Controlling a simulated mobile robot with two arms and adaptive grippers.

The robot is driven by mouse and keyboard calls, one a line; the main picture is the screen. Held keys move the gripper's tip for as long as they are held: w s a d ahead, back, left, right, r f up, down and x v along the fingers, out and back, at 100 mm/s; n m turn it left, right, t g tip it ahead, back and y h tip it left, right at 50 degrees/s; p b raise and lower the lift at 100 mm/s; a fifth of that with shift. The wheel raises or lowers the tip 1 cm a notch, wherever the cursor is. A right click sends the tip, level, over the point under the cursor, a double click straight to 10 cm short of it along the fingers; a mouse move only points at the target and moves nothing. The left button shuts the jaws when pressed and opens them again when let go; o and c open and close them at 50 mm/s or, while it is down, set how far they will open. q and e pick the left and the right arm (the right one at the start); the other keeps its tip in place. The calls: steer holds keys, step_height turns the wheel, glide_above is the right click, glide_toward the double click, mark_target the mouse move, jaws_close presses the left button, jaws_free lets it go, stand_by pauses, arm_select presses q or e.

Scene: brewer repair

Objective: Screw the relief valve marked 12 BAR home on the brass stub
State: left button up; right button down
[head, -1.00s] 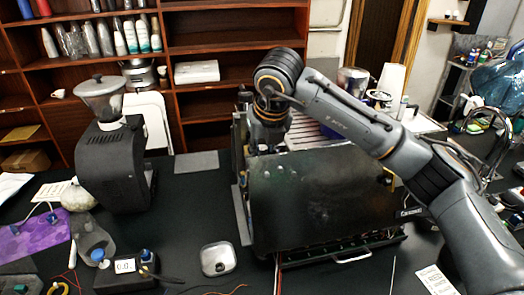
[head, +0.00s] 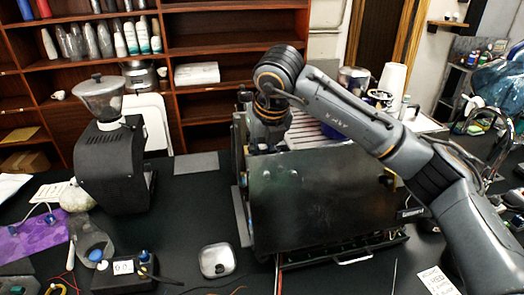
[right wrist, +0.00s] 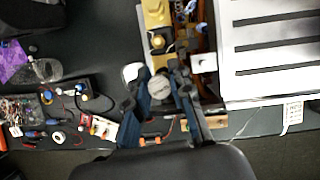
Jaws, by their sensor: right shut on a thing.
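My right gripper (head: 263,146) reaches down behind the dark front panel of the brewer (head: 320,200); the panel hides its fingertips in the head view. In the right wrist view, the right gripper (right wrist: 158,84) is shut with its fingertips on both sides of a round, pale grey cap, which I take to be the relief valve (right wrist: 160,88). Its marking is too small to read. The brass stub is not seen apart from it, and I cannot tell how far the valve is seated. My left gripper is in neither view.
Brass-coloured parts (right wrist: 156,14) and a slotted metal tray (right wrist: 275,45) lie close beside the gripper. A coffee grinder (head: 115,165) stands left of the brewer. A small square metal dish (head: 217,260) and a meter box (head: 124,274) lie in front.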

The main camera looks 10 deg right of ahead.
stand_by(0.4)
steer(key=shift+f+n+y+b, duration=0.1)
steer(key=shift+n+y+b, duration=0.35)
steer(key=shift+n, duration=0.35)
steer(key=shift+w+n, duration=0.1)
steer(key=shift+n, duration=0.6)
steer(key=n, duration=0.1)
steer(key=n+y, duration=0.1)
steer(key=shift+w+a+f+n+g, duration=0.1)
steer(key=shift+w+a+n+g, duration=0.1)
steer(key=shift+n+g, duration=0.15)
steer(key=shift+s+d, duration=0.25)
steer(key=shift+s, duration=0.1)
steer(key=shift+w+a+r+n+g+y, duration=0.1)
steer(key=shift+n+g+y, duration=0.15)
steer(key=shift+n, duration=0.4)
steer(key=shift+r+n+g+y, duration=0.1)
steer(key=shift+n+y, duration=0.1)
steer(key=shift+n, duration=0.4)
steer(key=shift+a+n+g+y+p, duration=0.1)
steer(key=shift+n+g+y+p, duration=0.25)
steer(key=shift+n, duration=0.85)
steer(key=shift+f+n+g, duration=0.1)
steer(key=shift+n+g, duration=0.15)
steer(key=shift+n, duration=0.25)
